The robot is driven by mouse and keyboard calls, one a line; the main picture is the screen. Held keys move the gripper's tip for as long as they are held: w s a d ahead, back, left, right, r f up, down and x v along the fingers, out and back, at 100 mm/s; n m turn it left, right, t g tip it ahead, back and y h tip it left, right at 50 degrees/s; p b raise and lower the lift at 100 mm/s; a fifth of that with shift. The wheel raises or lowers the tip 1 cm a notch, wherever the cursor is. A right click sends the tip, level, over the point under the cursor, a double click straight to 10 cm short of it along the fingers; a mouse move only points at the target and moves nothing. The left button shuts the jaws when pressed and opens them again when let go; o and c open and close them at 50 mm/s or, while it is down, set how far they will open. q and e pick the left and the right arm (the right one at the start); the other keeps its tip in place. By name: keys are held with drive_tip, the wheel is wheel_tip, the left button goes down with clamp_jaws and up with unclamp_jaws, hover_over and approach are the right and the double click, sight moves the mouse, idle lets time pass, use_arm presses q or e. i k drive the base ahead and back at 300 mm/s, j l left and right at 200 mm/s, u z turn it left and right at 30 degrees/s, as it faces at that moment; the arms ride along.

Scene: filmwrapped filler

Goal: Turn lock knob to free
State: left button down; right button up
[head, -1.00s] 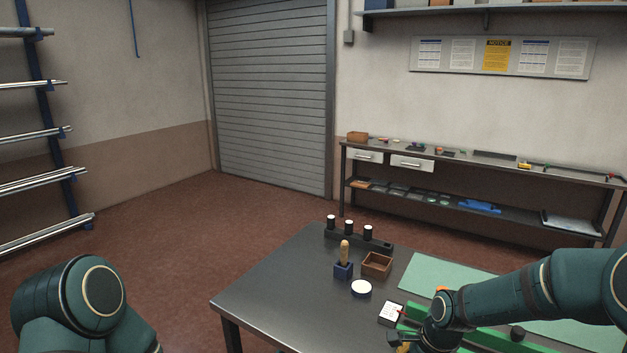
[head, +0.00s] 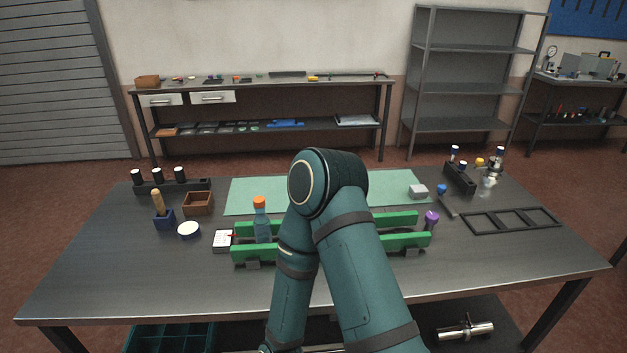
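A green two-rail fixture (head: 402,240) lies on the table in the middle of the head view. A purple knob-like part (head: 431,217) is at its right end; I cannot tell its turned position or whether it is the lock knob. A clear blue bottle with an orange cap (head: 262,222) stands upright at the fixture's left part. One of my arms, apparently the right, rises from the bottom edge and bends back down, hiding the fixture's middle. Neither gripper can be made out.
A wooden box (head: 198,203), a blue holder (head: 164,219) and a white round dish (head: 188,230) stand further left. A black frame (head: 511,220) lies right. The table's (head: 130,285) front left is clear.

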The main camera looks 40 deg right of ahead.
sight(432, 217)
drive_tip(key=z, duration=2.05)
drive_tip(key=l, duration=0.25)
drive_tip(key=i+l, duration=0.15)
drive_tip(key=l, duration=0.1)
